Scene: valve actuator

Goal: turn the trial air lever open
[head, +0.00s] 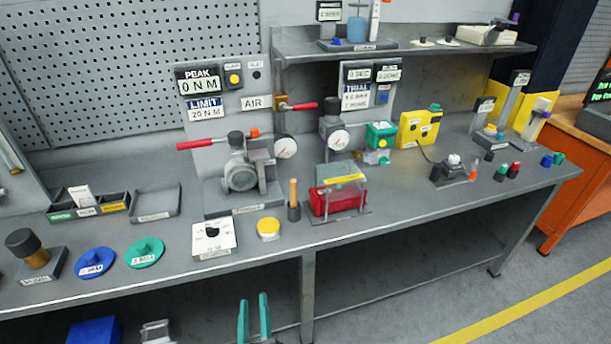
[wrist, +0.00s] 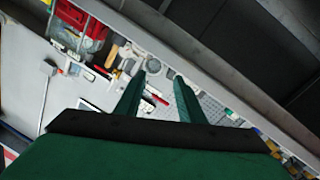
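A small red lever (head: 303,106) on a brass valve (head: 282,103) sits beside the AIR label (head: 257,103), between the PEAK panel and the TRIAL panel (head: 357,92). It points right, about level. A longer red handle (head: 200,144) reaches left from the grey valve and gauge assembly (head: 240,172) below. I cannot read which lever is named trial air. My gripper (head: 254,307) has green fingers, spread apart and empty, low in front of the bench and far from both levers. It also shows open in the wrist view (wrist: 164,78), where I cannot make out the small lever.
The grey bench (head: 400,200) carries a red lockbox (head: 338,200), a wooden-handled tool (head: 293,195), a yellow button (head: 268,228) and a dial plate (head: 213,240) along the front. An upper shelf (head: 420,52) overhangs the back right. Floor is free at lower right.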

